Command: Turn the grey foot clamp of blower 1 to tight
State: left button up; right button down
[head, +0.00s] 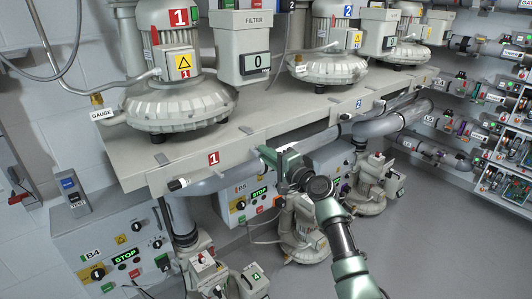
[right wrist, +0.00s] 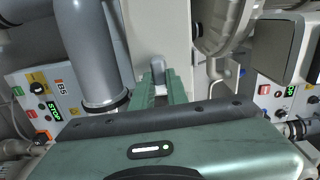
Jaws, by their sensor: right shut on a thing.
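Blower 1 (head: 178,100) is a pale grey machine with a red "1" label, standing on the beige shelf (head: 130,160). My right gripper (head: 268,154) is at the shelf's front edge, right of the lower red "1" plate. In the right wrist view its green fingers (right wrist: 158,84) are shut on a small grey clamp piece (right wrist: 158,68). The gripper hides most of this piece in the head view. My left gripper is not in view.
A grey pipe (head: 232,179) runs under the shelf, close below the gripper. Further blowers stand along the shelf and below it. Control panel B4 (head: 118,250) is at lower left. The floor at right (head: 430,220) is clear.

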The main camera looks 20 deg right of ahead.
jog(key=shift+f+m, duration=0.15)
jog(key=shift+m, duration=0.15)
dwell(0.4)
jog(key=c, duration=1.4)
grip_release()
jog(key=shift+s, duration=0.1)
jog(key=b+v, duration=0.1)
jog(key=v, duration=0.6)
jog(key=shift+s+d, duration=0.15)
jog(key=shift+s, duration=0.15)
